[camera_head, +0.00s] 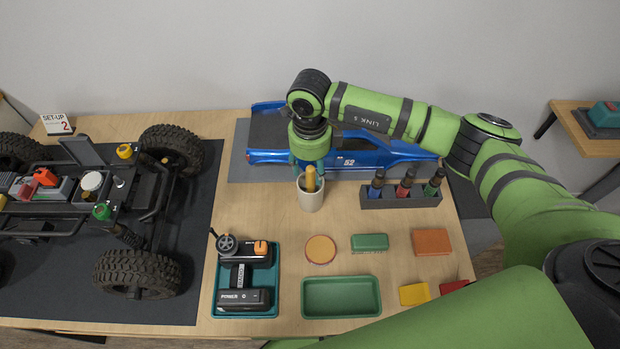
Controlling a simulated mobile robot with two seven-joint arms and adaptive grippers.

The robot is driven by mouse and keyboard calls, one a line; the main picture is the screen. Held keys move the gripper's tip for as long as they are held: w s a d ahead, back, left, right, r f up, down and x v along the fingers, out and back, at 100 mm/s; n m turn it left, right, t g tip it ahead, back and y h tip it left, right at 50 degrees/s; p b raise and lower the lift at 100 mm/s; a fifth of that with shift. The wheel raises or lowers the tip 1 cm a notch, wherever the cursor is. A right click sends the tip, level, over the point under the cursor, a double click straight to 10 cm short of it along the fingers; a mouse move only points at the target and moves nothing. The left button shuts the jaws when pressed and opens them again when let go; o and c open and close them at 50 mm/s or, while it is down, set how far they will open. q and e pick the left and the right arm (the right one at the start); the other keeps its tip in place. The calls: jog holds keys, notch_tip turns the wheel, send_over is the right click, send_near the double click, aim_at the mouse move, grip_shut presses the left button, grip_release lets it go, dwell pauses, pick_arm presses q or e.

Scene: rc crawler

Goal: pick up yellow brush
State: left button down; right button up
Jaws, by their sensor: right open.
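A yellow handle (311,178), which looks like the yellow brush, stands upright in a cream cup (311,198) in the middle of the table. Its lower part is hidden inside the cup. My right gripper (309,170) points down right over the cup, with its fingers around the top of the handle. It is open; whether a finger touches the handle cannot be told. My left gripper is out of view.
A blue car body (365,157) lies just behind the cup. A dark rack (400,197) of bottles stands to its right. A teal tray (272,285), a round orange pad (320,249) and a green brush (370,241) lie in front. The crawler (100,205) fills the left.

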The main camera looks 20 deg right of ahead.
aim_at(311, 186)
notch_tip(311, 186, down, 3)
jog(key=shift+w+d+f+p, duration=0.1)
jog(key=shift+f+p, duration=0.1)
jog(key=shift+p, duration=0.3)
jog(key=shift+f, duration=0.15)
grip_shut()
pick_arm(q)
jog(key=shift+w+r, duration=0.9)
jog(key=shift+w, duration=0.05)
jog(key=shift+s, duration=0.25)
